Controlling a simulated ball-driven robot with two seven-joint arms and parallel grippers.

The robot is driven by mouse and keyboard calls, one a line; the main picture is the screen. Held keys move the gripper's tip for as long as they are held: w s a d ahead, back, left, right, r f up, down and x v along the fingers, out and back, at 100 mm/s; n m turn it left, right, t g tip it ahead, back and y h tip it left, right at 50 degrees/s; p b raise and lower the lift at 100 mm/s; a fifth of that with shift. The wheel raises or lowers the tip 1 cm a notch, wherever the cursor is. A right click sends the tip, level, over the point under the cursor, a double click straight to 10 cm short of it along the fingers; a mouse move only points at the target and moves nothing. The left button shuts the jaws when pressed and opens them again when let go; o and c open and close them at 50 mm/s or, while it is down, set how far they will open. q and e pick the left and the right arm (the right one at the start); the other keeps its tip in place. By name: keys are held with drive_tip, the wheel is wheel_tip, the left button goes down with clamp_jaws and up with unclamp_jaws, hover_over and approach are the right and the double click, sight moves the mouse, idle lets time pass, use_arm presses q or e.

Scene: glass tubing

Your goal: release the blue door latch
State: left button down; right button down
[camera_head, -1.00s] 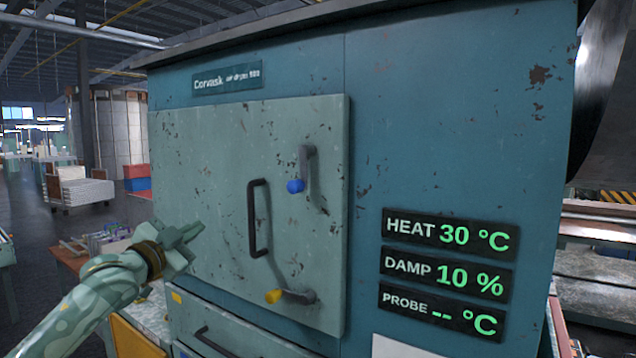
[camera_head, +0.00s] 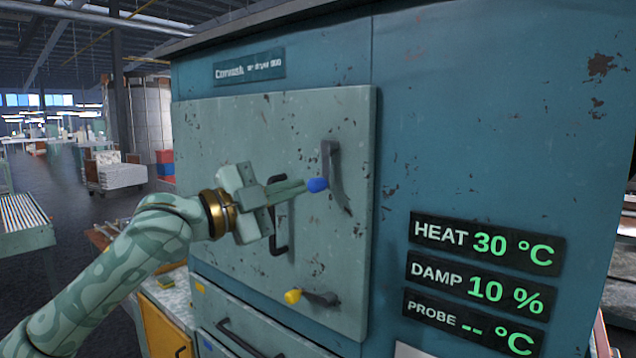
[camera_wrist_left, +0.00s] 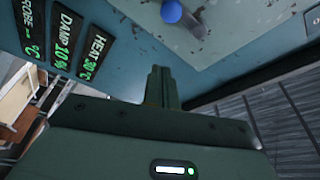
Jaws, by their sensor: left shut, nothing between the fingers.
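The blue door latch is a grey lever (camera_head: 333,170) with a blue knob (camera_head: 317,185) at its lower end, on the upper right of the pale green dryer door (camera_head: 225,130). The lever hangs roughly downward. My left gripper (camera_head: 300,187) is shut and empty, its fingertips close to the left side of the blue knob; I cannot tell whether they touch. In the left wrist view the blue knob (camera_wrist_left: 171,11) shows at the top, beyond the shut left fingers (camera_wrist_left: 160,80), with a gap in the picture. My right gripper is not in view.
The dark door handle (camera_head: 279,240) is partly hidden behind my left gripper. A second latch with a yellow knob (camera_head: 292,296) sits lower on the door. A drawer handle (camera_head: 240,338) is below. Display panels (camera_head: 487,243) are to the right.

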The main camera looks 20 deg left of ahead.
sight(316, 184)
use_arm(q)
drive_tip(key=w+p, duration=0.1)
drive_tip(key=w, duration=0.1)
drive_tip(key=w+d+p, duration=0.1)
drive_tip(key=w, duration=0.2)
drive_tip(key=w+d+p, duration=0.1)
drive_tip(key=w+p, duration=0.1)
drive_tip(key=w, duration=0.1)
drive_tip(key=shift+f, duration=0.15)
drive_tip(key=shift+a, duration=0.25)
drive_tip(key=shift+w+d+f, duration=0.15)
drive_tip(key=shift+w+d, duration=0.05)
drive_tip(key=shift+a, duration=0.1)
